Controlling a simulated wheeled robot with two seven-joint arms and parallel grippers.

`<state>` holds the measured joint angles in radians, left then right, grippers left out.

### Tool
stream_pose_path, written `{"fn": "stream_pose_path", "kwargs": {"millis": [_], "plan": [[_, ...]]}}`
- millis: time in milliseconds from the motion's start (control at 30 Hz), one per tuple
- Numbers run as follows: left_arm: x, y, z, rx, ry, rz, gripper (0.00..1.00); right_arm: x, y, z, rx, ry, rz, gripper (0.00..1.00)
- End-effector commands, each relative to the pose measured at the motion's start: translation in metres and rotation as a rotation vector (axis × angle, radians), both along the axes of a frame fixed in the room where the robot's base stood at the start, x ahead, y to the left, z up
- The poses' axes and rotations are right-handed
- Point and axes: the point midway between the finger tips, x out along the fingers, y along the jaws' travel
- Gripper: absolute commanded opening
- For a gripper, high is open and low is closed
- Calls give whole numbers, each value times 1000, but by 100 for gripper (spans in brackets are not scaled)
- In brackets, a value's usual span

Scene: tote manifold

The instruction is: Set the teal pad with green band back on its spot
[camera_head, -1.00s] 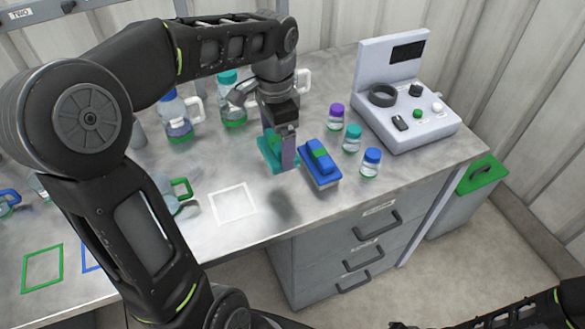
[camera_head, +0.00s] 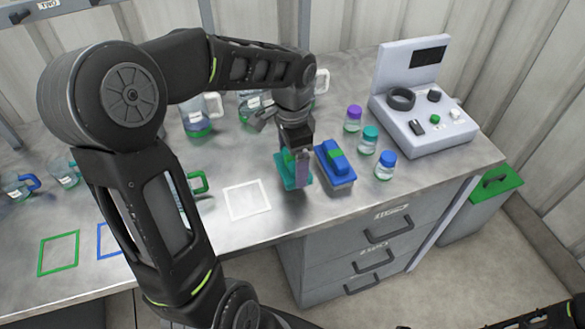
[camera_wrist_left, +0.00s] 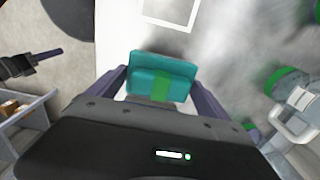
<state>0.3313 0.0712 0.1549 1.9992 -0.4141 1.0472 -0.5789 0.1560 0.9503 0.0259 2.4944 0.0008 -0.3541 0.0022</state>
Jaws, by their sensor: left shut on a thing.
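The teal pad with green band (camera_head: 303,181) is between the fingers of my left gripper (camera_head: 296,158), which is shut on it. The left wrist view shows the teal pad (camera_wrist_left: 150,82) with its green band between the two purple fingers. The pad is just left of the blue pad (camera_head: 336,166) and right of a white square outline (camera_head: 247,200) on the bench; I cannot tell whether it touches the bench. The white outline is empty. My right gripper (camera_wrist_left: 45,57) shows small and side-on in the left wrist view, and its opening cannot be made out.
Small bottles with purple, teal and blue caps (camera_head: 385,166) stand right of the blue pad, before a grey instrument (camera_head: 425,118). Jugs with handles (camera_head: 200,118) stand behind and left. Green (camera_head: 59,253) and blue outlines mark the bench's left. The bench front edge is close.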

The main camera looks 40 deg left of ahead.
Motion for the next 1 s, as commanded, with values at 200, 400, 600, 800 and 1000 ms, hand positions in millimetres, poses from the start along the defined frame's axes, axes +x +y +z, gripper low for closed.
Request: {"fn": "stream_pose_path", "kwargs": {"millis": [200,400,600,800,1000], "plan": [[-1,0,-11,-1,2,0,52,0,0,1,0,0,0,36],[0,0,-36,-1,2,1,52,0,0,3,-1,1,-1,36],[0,0,-37,-1,-1,0,52,0,0,3,-1,1,-1,36],[0,0,-42,-1,-1,0,52,0,0,-1,0,0,0,36],[0,0,-40,-1,-1,0,100,0,0,1,0,0,0,36]]}}
